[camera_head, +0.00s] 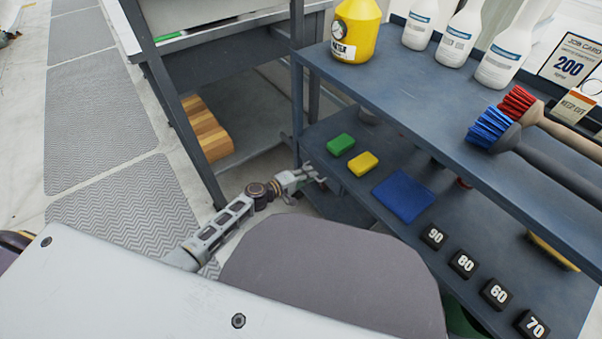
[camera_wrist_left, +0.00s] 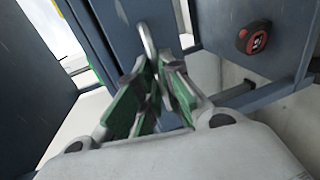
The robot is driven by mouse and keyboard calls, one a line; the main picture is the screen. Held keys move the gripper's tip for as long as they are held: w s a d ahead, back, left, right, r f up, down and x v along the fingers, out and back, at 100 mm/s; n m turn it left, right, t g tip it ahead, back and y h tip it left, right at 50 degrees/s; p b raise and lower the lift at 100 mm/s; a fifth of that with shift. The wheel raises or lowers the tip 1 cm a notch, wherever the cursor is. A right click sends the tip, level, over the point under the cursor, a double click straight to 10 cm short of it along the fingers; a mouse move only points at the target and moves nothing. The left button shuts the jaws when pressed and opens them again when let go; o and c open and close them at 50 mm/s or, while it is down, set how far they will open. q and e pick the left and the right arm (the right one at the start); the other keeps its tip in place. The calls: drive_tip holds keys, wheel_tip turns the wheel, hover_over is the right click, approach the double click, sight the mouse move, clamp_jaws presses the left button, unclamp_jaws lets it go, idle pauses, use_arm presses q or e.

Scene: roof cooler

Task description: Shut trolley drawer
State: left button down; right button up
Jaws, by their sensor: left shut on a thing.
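The blue-grey trolley (camera_head: 402,92) stands at the right in the head view, with an upper and a lower shelf. My left gripper (camera_head: 316,178) is beside the trolley's near left corner, at about lower-shelf height. In the left wrist view, the green-padded fingers of my left gripper (camera_wrist_left: 160,72) are shut on a thin pale metal handle (camera_wrist_left: 148,36). Blue-grey panels stand around the handle, and I cannot tell clearly which one is the drawer front or how far the drawer is out. My right gripper is not in view.
A yellow bottle (camera_head: 356,30), white bottles (camera_head: 457,35) and brushes (camera_head: 490,128) stand or lie on the upper shelf. Sponges, a blue cloth (camera_head: 403,195) and black numbered blocks (camera_head: 463,263) are on the lower shelf. A grey workbench (camera_head: 215,55) stands left of the trolley.

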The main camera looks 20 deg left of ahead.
use_arm(q)
drive_tip(key=shift+w+d, duration=0.1)
drive_tip(key=shift+w, duration=0.05)
drive_tip(key=c, duration=1.6)
unclamp_jaws()
drive_tip(key=shift+w+d, duration=0.1)
drive_tip(key=shift+o, duration=0.2)
drive_tip(key=v, duration=1.2)
